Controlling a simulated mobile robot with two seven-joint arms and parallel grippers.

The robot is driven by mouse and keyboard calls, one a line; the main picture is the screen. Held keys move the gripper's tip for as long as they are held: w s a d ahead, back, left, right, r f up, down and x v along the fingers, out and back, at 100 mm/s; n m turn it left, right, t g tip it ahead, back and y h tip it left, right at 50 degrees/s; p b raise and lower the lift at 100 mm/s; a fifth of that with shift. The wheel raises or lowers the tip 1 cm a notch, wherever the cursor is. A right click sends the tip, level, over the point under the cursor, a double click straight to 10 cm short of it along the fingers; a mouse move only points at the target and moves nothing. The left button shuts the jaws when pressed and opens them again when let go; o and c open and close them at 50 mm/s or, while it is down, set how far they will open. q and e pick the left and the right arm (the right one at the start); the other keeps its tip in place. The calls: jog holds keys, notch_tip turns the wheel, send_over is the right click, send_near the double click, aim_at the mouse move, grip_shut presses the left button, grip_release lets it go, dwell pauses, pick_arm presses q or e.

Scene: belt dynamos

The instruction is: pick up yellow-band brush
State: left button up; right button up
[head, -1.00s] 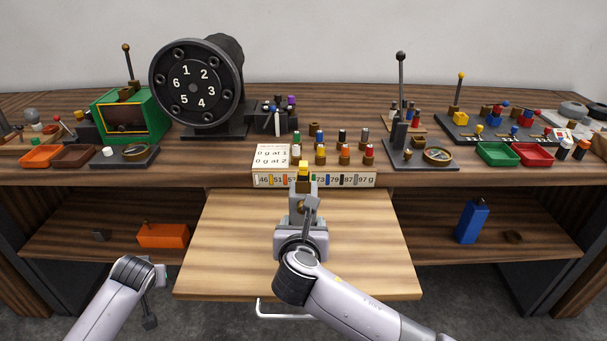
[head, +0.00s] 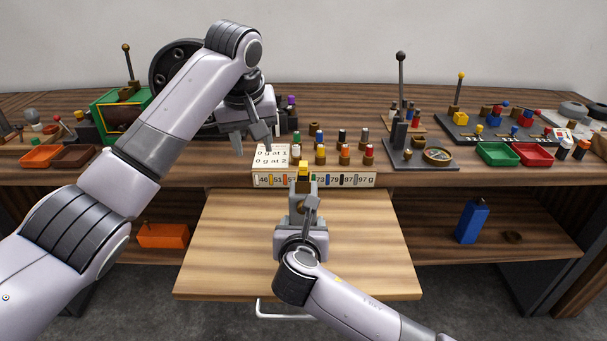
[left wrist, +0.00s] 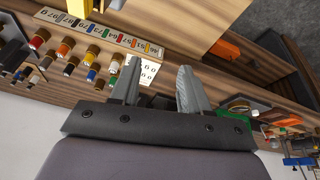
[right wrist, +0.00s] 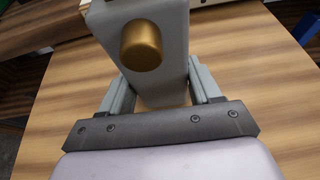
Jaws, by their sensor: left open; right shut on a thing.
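A small yellow-topped piece with a brass-coloured base, which looks like the yellow-band brush (head: 320,155), stands in the front row behind the numbered strip. My left gripper (head: 250,146) is open and empty, left of it, by the white card (head: 271,157). In the left wrist view the card shows just beyond the open fingers (left wrist: 155,82). My right gripper (right wrist: 160,95) is shut on a grey block (right wrist: 172,75) with a brass knob, above the pull-out board. A yellow piece (head: 303,168) shows at the block's top; I cannot tell whether it is attached.
Several other colour-topped pieces stand close around the yellow one. The numbered strip (head: 314,180) runs along the bench edge. A lever stand with a dial (head: 437,155) is to the right. The pull-out board (head: 370,260) is mostly bare.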

aim_at(303, 165)
pick_arm(q)
jog(key=s+d+r+m, duration=0.3)
jog(key=s+d+r, duration=0.3)
jog(key=d+r, duration=0.3)
jog(key=shift+g, duration=0.3)
jog(key=x, duration=1.2)
jog(key=shift+s+d+f, duration=0.1)
jog(key=shift+s+d, duration=0.05)
grip_shut()
